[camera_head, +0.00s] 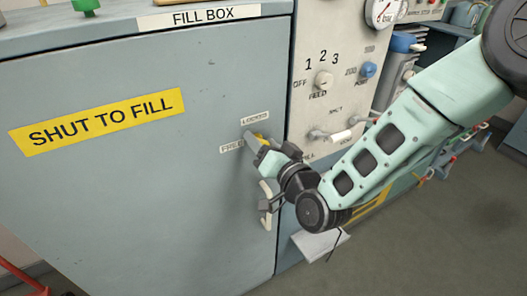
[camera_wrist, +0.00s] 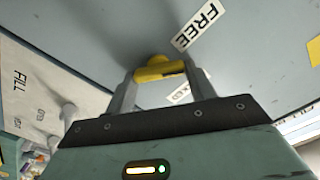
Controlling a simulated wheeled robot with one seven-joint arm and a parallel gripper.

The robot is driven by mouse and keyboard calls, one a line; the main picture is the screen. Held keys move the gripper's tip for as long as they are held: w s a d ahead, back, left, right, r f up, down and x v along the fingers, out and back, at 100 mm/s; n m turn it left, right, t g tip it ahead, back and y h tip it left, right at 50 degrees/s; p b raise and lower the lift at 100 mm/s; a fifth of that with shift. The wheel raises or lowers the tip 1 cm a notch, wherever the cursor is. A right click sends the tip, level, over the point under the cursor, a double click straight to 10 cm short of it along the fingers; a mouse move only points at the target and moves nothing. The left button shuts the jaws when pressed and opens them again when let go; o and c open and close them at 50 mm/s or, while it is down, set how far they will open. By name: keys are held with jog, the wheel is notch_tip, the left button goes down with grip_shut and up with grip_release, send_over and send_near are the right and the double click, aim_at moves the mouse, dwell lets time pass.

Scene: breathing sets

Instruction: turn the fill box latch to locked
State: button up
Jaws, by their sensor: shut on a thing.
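The fill box (camera_head: 160,185) is a large grey-blue cabinet with a yellow "SHUT TO FILL" label on its door. Its latch (camera_head: 262,139) has a yellow handle near the door's right edge, beside the small LOCKED label (camera_head: 255,118) and FREE label (camera_head: 232,146). My gripper (camera_head: 256,142) is at the latch. In the wrist view the yellow latch handle (camera_wrist: 160,69) sits between my two fingers, which are shut on it. The FREE label (camera_wrist: 197,26) is clear there; the LOCKED label (camera_wrist: 179,94) is partly hidden. I cannot tell which label the latch points to.
A pale door handle (camera_head: 266,206) is just below my wrist. Right of the door is a panel with a 1-2-3 selector knob (camera_head: 323,80), a blue knob (camera_head: 368,69) and white levers (camera_head: 340,137). My arm crosses in front of the equipment on the right. Floor (camera_head: 430,240) is clear at lower right.

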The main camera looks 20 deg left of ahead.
jog(key=shift+f+m+b, duration=0.1)
jog(key=shift+m+b, duration=0.45)
jog(key=shift+m, duration=0.25)
jog(key=o, duration=1)
jog(key=p+v, duration=0.2)
jog(key=v, duration=1.5)
jog(key=shift+s+d, duration=0.15)
